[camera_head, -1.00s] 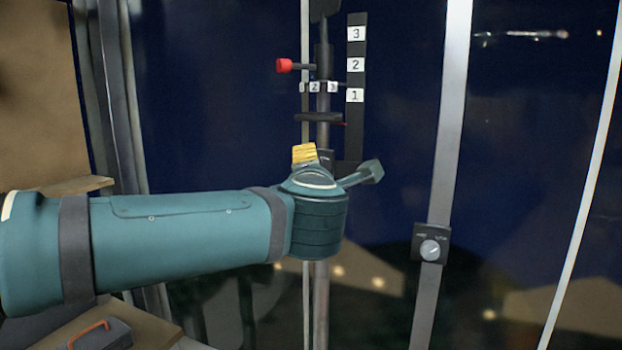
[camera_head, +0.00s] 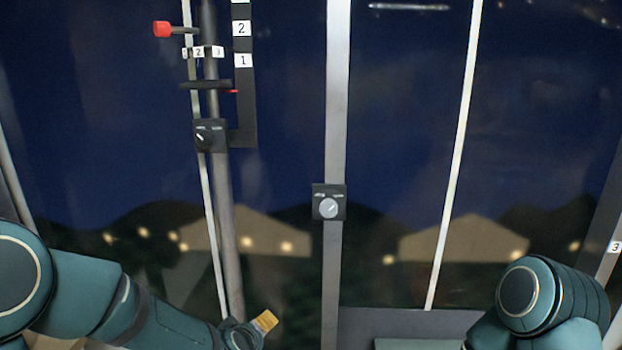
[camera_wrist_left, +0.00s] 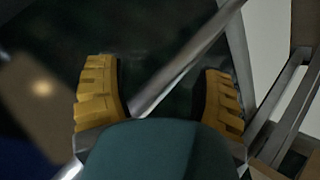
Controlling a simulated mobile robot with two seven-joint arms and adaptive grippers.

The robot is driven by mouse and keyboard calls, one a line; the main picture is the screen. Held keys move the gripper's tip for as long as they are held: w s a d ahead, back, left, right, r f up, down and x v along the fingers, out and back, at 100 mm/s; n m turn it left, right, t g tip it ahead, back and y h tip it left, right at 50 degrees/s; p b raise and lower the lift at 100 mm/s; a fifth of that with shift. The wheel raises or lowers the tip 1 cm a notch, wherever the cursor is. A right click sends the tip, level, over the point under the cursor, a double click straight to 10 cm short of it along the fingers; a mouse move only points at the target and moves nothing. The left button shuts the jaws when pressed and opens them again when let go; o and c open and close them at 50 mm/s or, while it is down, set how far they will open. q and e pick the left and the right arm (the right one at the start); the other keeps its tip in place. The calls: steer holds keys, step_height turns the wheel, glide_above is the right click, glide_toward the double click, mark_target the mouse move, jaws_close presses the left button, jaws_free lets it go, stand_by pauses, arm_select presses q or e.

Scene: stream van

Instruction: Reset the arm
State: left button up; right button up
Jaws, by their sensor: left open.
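My left arm comes in low from the left in the head view. My left gripper (camera_head: 262,322), with a yellow fingertip, is at the bottom edge, in front of the foot of the grey pole. A grey pole (camera_head: 222,190) carries a red-tipped lever (camera_head: 163,29), a small numbered scale and a black dial box (camera_head: 210,135). My left gripper is well below these.
A black strip numbered 1 and 2 (camera_head: 243,85) stands beside the pole. A second dial box (camera_head: 329,203) is on the light upright (camera_head: 338,100) at the middle. Dark windows fill the back. A grey ledge (camera_head: 405,322) lies low at centre right.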

arm_select(q)
steer(key=s+d+f+m+g+h, duration=0.2)
steer(key=s+f+m+g, duration=0.5)
steer(key=s+f, duration=1.4)
steer(key=shift+g+h, duration=0.5)
steer(key=shift+g, duration=0.1)
